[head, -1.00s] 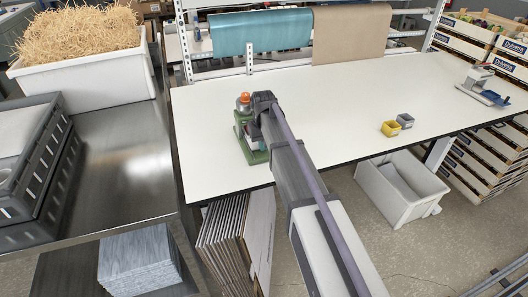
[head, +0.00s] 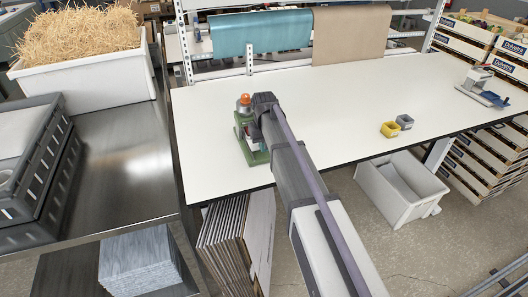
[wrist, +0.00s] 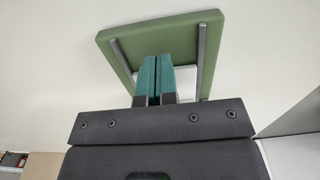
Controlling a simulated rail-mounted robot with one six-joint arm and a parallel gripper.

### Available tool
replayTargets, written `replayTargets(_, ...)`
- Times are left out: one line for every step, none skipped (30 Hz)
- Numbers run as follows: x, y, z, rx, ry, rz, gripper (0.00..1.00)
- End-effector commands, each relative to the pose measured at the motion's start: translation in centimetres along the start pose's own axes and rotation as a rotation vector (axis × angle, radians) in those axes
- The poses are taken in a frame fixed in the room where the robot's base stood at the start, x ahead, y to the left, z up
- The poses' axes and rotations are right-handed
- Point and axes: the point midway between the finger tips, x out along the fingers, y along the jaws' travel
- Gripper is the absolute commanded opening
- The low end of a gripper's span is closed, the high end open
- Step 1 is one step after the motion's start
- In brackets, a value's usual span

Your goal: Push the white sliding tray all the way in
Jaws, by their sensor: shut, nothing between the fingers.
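A small green device (head: 258,157) with an orange knob stands near the front left edge of the white worktable. A small white part, likely the sliding tray (head: 243,147), shows at the device beside my gripper, which mostly hides it. In the wrist view the green frame (wrist: 115,50) has two metal rails, with a pale surface (wrist: 187,84) between them; I cannot tell if that is the tray. My gripper (wrist: 154,59) is shut and empty, its teal fingertips between the rails. How far in the tray sits, and whether the fingers touch it, is hidden.
The white worktable (head: 330,115) is clear around the device. A steel bench (head: 125,150) with a straw-filled tub (head: 95,75) and grey crates (head: 38,160) is at left.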

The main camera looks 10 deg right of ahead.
Motion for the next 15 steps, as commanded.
replayTargets(-1.1,0.0,0.0,0.0,0.0,0.0,0.0)
replayTargets(-1.5,0.0,0.0,0.0,0.0,0.0,0.0)
replayTargets(-1.9,0.0,0.0,0.0,0.0,0.0,0.0)
replayTargets(-2.2,0.0,0.0,0.0,0.0,0.0,0.0)
replayTargets(-2.6,0.0,0.0,0.0,0.0,0.0,0.0)
replayTargets(-3.0,0.0,0.0,0.0,0.0,0.0,0.0)
replayTargets(-3.3,0.0,0.0,0.0,0.0,0.0,0.0)
replayTargets(-3.6,0.0,0.0,0.0,0.0,0.0,0.0)
replayTargets(-4.0,0.0,0.0,0.0,0.0,0.0,0.0)
replayTargets(-4.3,0.0,0.0,0.0,0.0,0.0,0.0)
replayTargets(-4.7,0.0,0.0,0.0,0.0,0.0,0.0)
replayTargets(-5.1,0.0,0.0,0.0,0.0,0.0,0.0)
replayTargets(-5.4,0.0,0.0,0.0,0.0,0.0,0.0)
replayTargets(-5.7,0.0,0.0,0.0,0.0,0.0,0.0)
replayTargets(-6.1,0.0,0.0,0.0,0.0,0.0,0.0)
